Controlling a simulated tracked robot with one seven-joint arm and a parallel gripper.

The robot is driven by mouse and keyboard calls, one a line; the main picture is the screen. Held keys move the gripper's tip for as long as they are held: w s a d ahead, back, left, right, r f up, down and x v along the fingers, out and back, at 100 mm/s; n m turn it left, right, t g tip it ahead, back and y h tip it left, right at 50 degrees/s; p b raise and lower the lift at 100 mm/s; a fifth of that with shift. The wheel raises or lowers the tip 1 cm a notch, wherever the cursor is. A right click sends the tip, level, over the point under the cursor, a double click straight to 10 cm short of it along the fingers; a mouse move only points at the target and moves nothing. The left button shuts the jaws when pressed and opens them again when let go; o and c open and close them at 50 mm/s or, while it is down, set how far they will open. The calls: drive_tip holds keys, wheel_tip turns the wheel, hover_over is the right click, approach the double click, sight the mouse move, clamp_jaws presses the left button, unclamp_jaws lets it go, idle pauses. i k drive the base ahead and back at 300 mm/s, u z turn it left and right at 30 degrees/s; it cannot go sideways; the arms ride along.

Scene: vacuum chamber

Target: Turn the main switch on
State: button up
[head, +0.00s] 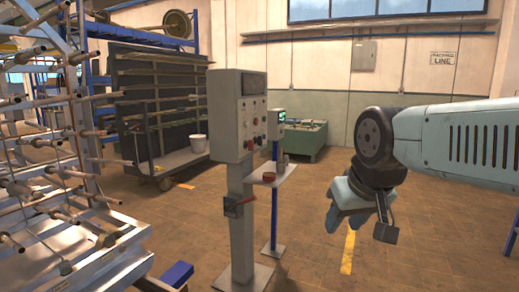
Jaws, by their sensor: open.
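A grey control cabinet (238,115) stands on a post in the middle of the head view. Its front has a display, several buttons and red knobs. Lower on the post is a small dark switch box (232,206) with a red lever (246,200) that points to the right and slightly up. No label marks which control is the main switch. My gripper (360,228) hangs at the right, pointing down, open and empty. It is well to the right of the post and apart from it, at about the lever's height in the picture.
A small shelf (274,176) juts out right of the post, with a red round item on it. A thin blue stand (274,210) is behind. A rack of rods (70,160) fills the left. The floor (320,262) between post and gripper is clear.

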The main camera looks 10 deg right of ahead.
sight(250, 144)
drive_tip(key=u, duration=0.15)
drive_tip(key=i, duration=0.9)
drive_tip(key=z, duration=0.05)
